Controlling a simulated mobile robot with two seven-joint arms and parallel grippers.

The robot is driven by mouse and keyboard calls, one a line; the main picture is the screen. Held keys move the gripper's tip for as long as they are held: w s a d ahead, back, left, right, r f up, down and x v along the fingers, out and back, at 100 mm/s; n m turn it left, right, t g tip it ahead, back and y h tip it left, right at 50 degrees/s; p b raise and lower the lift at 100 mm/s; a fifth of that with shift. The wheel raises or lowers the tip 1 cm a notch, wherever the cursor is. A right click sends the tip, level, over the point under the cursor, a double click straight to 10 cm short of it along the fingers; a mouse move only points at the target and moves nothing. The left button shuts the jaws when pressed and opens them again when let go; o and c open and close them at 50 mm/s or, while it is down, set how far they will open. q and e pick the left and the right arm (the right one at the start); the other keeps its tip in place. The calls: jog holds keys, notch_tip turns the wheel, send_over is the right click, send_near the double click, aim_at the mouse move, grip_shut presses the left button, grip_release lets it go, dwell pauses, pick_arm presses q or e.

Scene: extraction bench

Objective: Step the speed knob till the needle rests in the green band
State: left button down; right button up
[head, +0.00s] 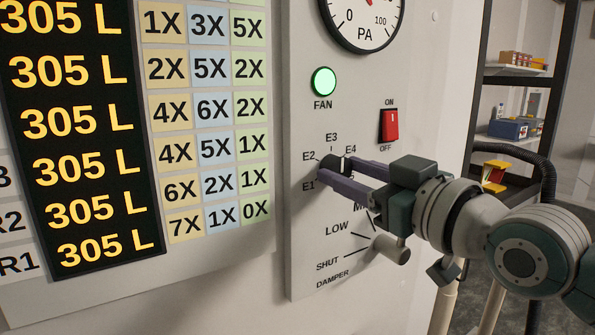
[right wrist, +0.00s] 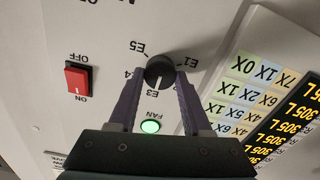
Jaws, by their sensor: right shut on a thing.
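The black speed knob (head: 327,165) sits on the grey panel among the labels E1 to E4. In the right wrist view the knob (right wrist: 158,68) appears upside down, with a pale line on it that seems to point toward E3. My right gripper (head: 325,172) has its two purple fingers on either side of the knob, shut on it. The PA gauge (head: 362,22) is cut off by the top edge of the head view. A bit of red needle shows at its top, but its reading and any green band are out of sight. My left gripper is not in view.
The green FAN lamp (head: 323,82) is lit. The red ON/OFF switch (head: 390,125) is to the right, above my right gripper. The damper handle (head: 391,249) sticks out below it. A number board (head: 80,130) fills the left. Shelves (head: 515,70) stand at the far right.

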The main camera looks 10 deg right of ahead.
grip_shut()
